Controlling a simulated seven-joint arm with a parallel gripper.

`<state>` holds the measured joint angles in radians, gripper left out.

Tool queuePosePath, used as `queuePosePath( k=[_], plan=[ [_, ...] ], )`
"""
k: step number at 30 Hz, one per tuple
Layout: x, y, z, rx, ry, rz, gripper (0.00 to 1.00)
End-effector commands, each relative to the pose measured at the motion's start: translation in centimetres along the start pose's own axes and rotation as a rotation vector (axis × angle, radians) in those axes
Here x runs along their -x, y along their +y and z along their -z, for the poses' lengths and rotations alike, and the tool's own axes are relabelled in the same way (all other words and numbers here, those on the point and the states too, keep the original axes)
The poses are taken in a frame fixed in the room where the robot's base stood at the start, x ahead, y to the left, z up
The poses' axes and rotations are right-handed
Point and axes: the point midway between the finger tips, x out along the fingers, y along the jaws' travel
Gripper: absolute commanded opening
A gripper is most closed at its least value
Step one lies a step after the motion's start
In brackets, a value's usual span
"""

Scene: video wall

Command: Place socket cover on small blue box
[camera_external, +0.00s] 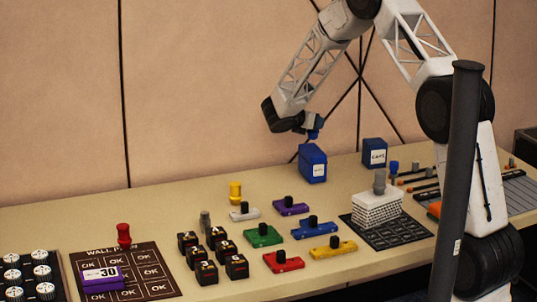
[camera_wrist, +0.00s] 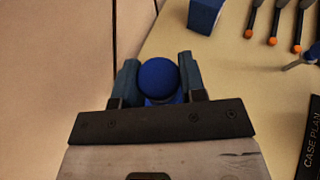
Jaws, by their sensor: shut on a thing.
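My gripper (camera_external: 313,131) is shut on a blue round-topped knob-like piece, which shows between the fingers in the wrist view (camera_wrist: 158,76). I cannot tell whether this piece is the socket cover. A blue box (camera_external: 313,168) with a white label is directly below the gripper in the external view. Whether the held piece touches this box or is part of it is unclear. A second blue box (camera_external: 375,155) with a white label stands behind and to the right; it also shows at the top of the wrist view (camera_wrist: 204,14).
A white perforated block (camera_external: 377,210) stands on a dark grid mat (camera_external: 408,232). Coloured blocks with black knobs, such as the purple one (camera_external: 291,207), are in front. Orange-tipped tools (camera_wrist: 272,41) lie to the right. The back-left tabletop is clear.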

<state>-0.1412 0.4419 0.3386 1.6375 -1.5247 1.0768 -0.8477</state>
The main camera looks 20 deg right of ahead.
Motion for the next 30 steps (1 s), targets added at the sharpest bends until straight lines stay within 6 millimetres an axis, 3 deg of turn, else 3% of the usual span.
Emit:
queuePosePath(
  k=[5, 15, 29, 30],
  plan=[
    [-0.1, 0.0, 0.4, 0.001, 0.000, 0.000, 0.16],
    [-1.3, 0.1, 3.1, 0.001, 0.000, 0.000, 0.16],
    [-1.4, 0.1, 3.5, 0.000, 0.000, 0.000, 0.16],
    [-1.4, 0.2, 3.5, 0.000, 0.000, 0.000, 0.41]
  ],
)
